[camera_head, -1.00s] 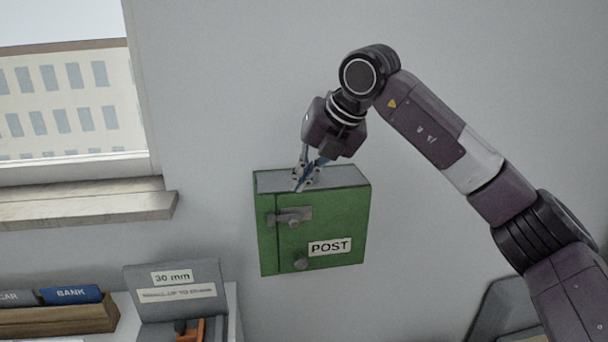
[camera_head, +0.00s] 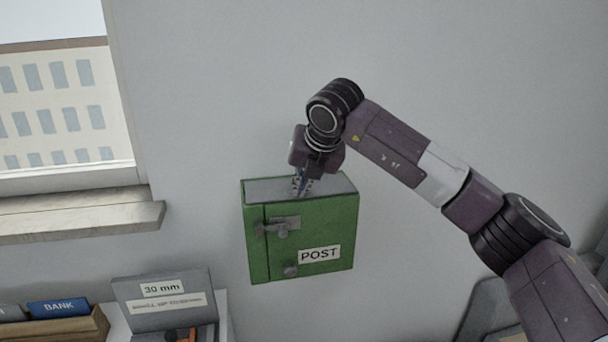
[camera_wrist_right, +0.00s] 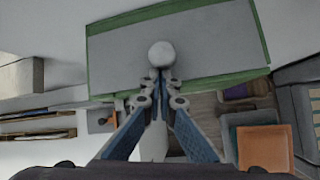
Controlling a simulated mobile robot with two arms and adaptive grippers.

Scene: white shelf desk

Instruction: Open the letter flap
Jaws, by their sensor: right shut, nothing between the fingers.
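The green post box (camera_head: 305,232) hangs on the wall, with a "POST" label on its front. Its grey top flap (camera_head: 262,189) lies flat and looks closed; it also fills the upper part of the right wrist view (camera_wrist_right: 215,40). A pale round knob (camera_wrist_right: 161,54) sits on the flap near its front edge. My right gripper (camera_head: 300,190) points down at the flap from above. Its fingertips (camera_wrist_right: 160,78) are shut and empty, just at the front side of the knob. I cannot tell whether they touch it. My left gripper is not in view.
The box front has a grey latch (camera_head: 284,224) and a small knob (camera_head: 291,271). Below left are a grey "30 mm" sign (camera_head: 165,290) and a blue "BANK" folder (camera_head: 58,307). A window sill (camera_head: 80,218) juts out at left.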

